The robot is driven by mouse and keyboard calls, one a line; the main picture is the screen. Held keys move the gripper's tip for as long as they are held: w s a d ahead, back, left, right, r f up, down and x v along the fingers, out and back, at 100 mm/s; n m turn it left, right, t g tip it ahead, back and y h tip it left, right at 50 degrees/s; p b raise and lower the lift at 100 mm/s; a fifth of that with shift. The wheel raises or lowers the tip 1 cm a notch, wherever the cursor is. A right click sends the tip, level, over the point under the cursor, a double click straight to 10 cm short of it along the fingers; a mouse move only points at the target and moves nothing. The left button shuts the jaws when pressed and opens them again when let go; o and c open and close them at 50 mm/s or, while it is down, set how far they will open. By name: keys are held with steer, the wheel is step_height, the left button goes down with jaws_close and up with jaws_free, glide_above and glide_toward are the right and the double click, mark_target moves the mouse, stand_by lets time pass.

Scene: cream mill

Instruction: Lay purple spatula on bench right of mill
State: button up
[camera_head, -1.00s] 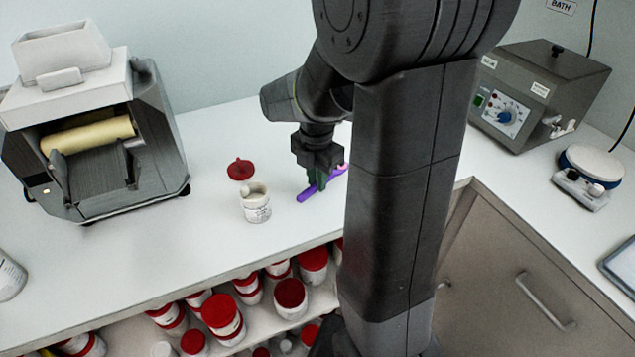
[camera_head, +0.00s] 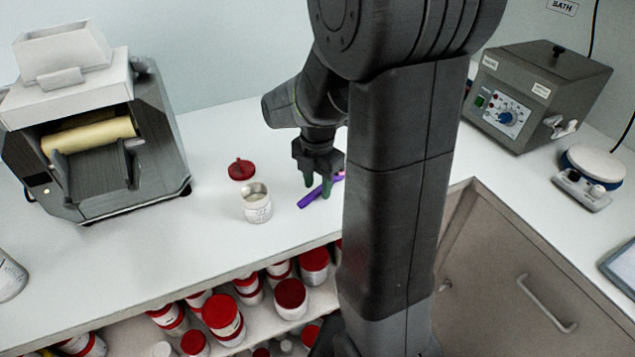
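The purple spatula (camera_head: 311,197) lies on the white bench (camera_head: 215,240), to the right of the mill (camera_head: 95,140) and of an open white jar. Its far end runs behind my arm column and is partly hidden. My gripper (camera_head: 317,190) points down over the spatula. Its two greenish fingers stand apart, one on each side of the spatula, with the tips low near the bench.
The open white jar (camera_head: 257,205) stands just left of the spatula, with a red lid (camera_head: 241,169) behind it. A water bath (camera_head: 540,90) and a balance (camera_head: 590,170) are at the right. Red-lidded jars (camera_head: 223,314) fill the shelf below. The bench between mill and jar is clear.

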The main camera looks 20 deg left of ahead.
mark_target(318, 189)
step_height(318, 189, up, 12)
steer(key=shift+p, duration=0.4)
